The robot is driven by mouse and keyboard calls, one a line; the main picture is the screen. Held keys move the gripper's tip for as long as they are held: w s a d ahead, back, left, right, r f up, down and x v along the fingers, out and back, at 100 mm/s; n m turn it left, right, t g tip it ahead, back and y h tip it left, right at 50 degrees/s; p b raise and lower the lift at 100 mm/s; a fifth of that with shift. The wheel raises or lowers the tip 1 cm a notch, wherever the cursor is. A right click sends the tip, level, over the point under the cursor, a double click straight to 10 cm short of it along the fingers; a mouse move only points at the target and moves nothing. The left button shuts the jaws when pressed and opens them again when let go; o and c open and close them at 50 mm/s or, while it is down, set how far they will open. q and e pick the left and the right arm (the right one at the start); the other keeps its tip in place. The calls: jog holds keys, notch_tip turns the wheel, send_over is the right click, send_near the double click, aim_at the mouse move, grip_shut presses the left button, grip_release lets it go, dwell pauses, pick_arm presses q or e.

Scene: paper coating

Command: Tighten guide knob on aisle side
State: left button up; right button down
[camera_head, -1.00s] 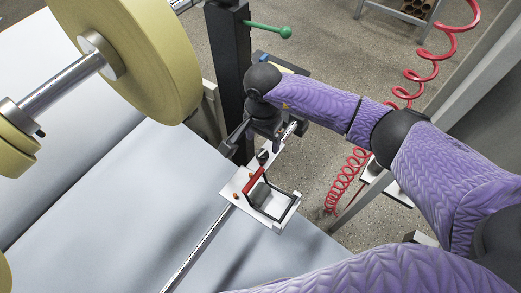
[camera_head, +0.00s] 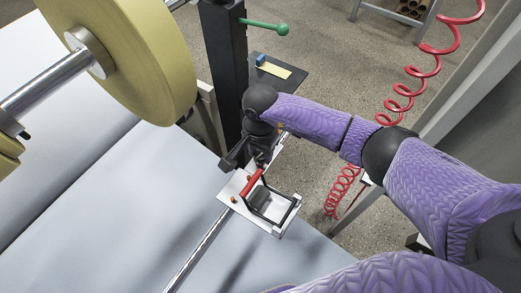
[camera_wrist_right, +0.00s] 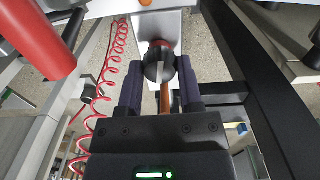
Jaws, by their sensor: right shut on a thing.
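The guide (camera_head: 283,222) is a pale metal plate with a black roller frame, a red handle (camera_head: 252,182) and small orange screws, mounted on a long steel rod (camera_head: 203,246). My right gripper (camera_head: 258,157) is at the upper end of the guide. In the right wrist view, the black round guide knob (camera_wrist_right: 158,62) sits between the two dark fingers of my right gripper (camera_wrist_right: 161,82). The fingers are shut on it. In the head view the gripper mostly hides the knob. My left gripper is not in view.
A large yellow roll (camera_head: 135,60) on a steel shaft is at upper left. A black post (camera_head: 226,75) with a green lever (camera_head: 268,27) stands behind the gripper. A red coiled hose (camera_head: 403,90) hangs at right. Pale sheet (camera_head: 120,220) covers the lower left.

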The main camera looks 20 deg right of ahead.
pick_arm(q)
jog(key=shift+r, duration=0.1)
pick_arm(e)
jog(key=shift+m, duration=0.3)
jog(key=m+p, duration=0.1)
jog(key=m, duration=0.3)
jog(key=m+p, duration=0.1)
jog(key=m, duration=0.3)
jog(key=shift+r, duration=0.1)
jog(key=m+p, duration=0.2)
jog(key=m, duration=0.3)
jog(key=shift+m, duration=0.3)
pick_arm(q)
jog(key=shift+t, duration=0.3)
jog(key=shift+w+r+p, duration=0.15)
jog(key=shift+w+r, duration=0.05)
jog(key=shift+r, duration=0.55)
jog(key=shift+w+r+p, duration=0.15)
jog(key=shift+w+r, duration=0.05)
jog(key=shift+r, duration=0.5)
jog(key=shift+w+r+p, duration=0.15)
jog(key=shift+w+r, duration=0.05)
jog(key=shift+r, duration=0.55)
pick_arm(e)
jog(key=shift+m, duration=1.4)
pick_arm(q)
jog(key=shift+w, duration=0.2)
pick_arm(e)
jog(key=shift+c, duration=1.3)
grip_release()
